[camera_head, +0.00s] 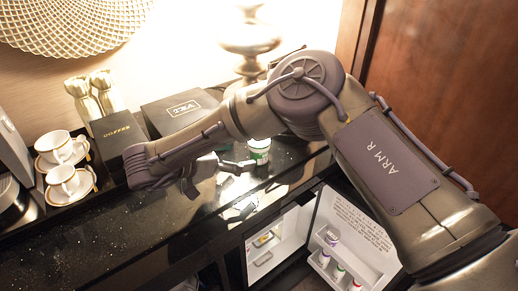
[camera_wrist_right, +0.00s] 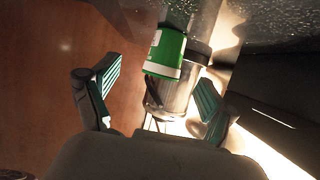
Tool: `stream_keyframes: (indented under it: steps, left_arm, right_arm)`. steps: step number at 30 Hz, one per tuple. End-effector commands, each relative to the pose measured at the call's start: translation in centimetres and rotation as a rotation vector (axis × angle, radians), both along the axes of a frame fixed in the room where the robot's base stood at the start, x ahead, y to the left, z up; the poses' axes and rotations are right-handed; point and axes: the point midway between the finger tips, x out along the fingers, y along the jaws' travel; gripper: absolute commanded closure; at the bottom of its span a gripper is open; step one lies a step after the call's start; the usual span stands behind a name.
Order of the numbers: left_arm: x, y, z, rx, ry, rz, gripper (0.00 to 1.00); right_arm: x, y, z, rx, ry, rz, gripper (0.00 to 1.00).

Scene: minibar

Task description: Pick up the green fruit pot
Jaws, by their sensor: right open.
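The green fruit pot (camera_head: 259,151), a small white and green tub, stands on the black counter (camera_head: 95,245) below the lamp, partly covered by my right arm in the head view. In the right wrist view the green pot (camera_wrist_right: 165,52) shows near the top middle. My right gripper (camera_head: 225,174) is open, just left of the pot in the head view. In the wrist view its fingers (camera_wrist_right: 157,85) are spread, and the pot appears ahead of the gap between them. I cannot tell the exact distance. My left gripper does not show.
A silver lamp (camera_head: 250,42) stands behind my right arm. A black tea box (camera_head: 182,108), a coffee box (camera_head: 122,140) and cups on saucers (camera_head: 68,182) stand to the left. Below the counter, an open minibar door (camera_head: 362,215) holds several small bottles. The front left counter is clear.

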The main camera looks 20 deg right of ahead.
Motion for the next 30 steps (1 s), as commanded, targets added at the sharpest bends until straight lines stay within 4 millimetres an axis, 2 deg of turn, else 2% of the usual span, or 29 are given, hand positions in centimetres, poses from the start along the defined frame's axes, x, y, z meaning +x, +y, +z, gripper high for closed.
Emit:
stream_keyframes:
  steps: [3, 11, 21, 28, 30]
  left_arm:
    - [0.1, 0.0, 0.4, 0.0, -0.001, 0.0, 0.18]
    - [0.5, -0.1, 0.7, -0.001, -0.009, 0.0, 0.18]
    - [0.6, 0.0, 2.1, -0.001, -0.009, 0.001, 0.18]
    - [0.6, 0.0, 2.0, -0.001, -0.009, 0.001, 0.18]
    - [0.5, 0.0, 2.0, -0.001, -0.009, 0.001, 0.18]
  right_arm:
    - [0.6, -1.6, -0.6, 0.001, 0.001, -0.002, 0.15]
    - [1.3, -2.9, -1.1, 0.0, 0.001, 0.0, 0.15]
    - [3.3, -6.6, -2.4, 0.0, 0.001, -0.001, 0.15]
    - [3.4, -6.8, -2.6, 0.0, 0.001, 0.001, 0.15]
    - [3.4, -6.8, -2.6, 0.0, 0.001, 0.001, 0.26]
